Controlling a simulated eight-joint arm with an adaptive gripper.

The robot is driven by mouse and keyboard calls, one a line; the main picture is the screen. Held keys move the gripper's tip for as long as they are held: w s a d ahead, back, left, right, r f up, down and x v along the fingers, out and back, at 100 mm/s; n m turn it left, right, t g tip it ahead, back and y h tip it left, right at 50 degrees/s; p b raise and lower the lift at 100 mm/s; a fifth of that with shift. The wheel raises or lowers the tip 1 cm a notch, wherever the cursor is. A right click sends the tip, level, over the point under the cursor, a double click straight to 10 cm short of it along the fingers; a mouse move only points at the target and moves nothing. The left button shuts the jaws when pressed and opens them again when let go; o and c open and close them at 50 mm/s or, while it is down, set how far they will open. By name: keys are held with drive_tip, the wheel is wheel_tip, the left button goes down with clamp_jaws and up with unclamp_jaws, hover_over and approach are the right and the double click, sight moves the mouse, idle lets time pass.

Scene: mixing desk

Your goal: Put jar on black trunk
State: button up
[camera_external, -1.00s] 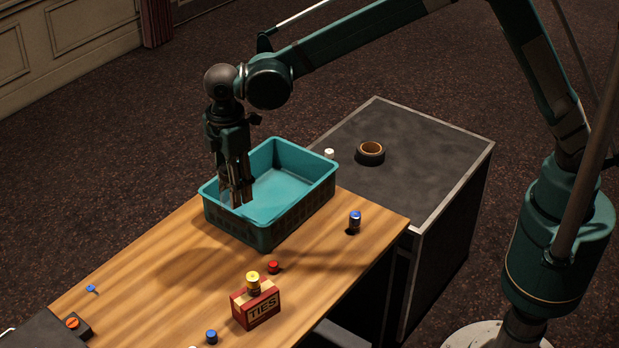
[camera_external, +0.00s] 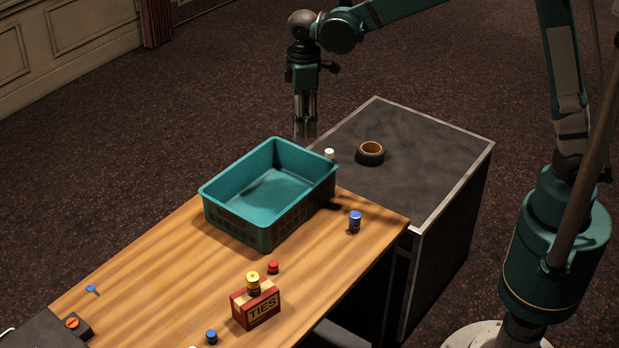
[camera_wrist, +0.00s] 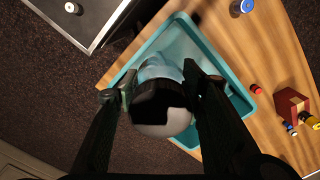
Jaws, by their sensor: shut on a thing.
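My gripper (camera_external: 304,132) is raised beside the left edge of the black trunk (camera_external: 430,150), behind the teal bin. In the wrist view my gripper (camera_wrist: 160,95) is shut on a rounded jar (camera_wrist: 163,120), pale with a dark band. The jar is hard to make out in the outside view. The trunk has a flat dark top with a metal edge, and its corner shows at upper left in the wrist view (camera_wrist: 85,25).
A tape roll (camera_external: 370,154) and a small white-topped item (camera_external: 329,153) stand on the trunk's far left part; its near right top is clear. The teal bin (camera_external: 265,225) stands on the wooden desk (camera_external: 180,270). A blue-capped bottle (camera_external: 355,222) and red TIES box (camera_external: 256,304) are nearby.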

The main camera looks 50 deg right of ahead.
drive_tip(key=s+d+m+b, duration=0.1)
drive_tip(key=s+d+m, duration=0.15)
drive_tip(key=d, duration=0.65)
drive_tip(key=s+d+m+b, duration=0.1)
drive_tip(key=s+d+m, duration=0.15)
drive_tip(key=d, duration=0.55)
drive_tip(key=m+b, duration=0.3)
drive_tip(key=m, duration=0.1)
hover_over(399, 191)
drive_tip(key=shift+f, duration=3.05)
wheel_tip(399, 191, down, 16)
wheel_tip(399, 191, down, 6)
drive_tip(key=b, duration=0.1)
drive_tip(key=shift+f, duration=0.2)
drive_tip(key=shift+f+b, duration=0.7)
drive_tip(key=shift+f, duration=1.1)
drive_tip(key=shift+f, duration=0.15)
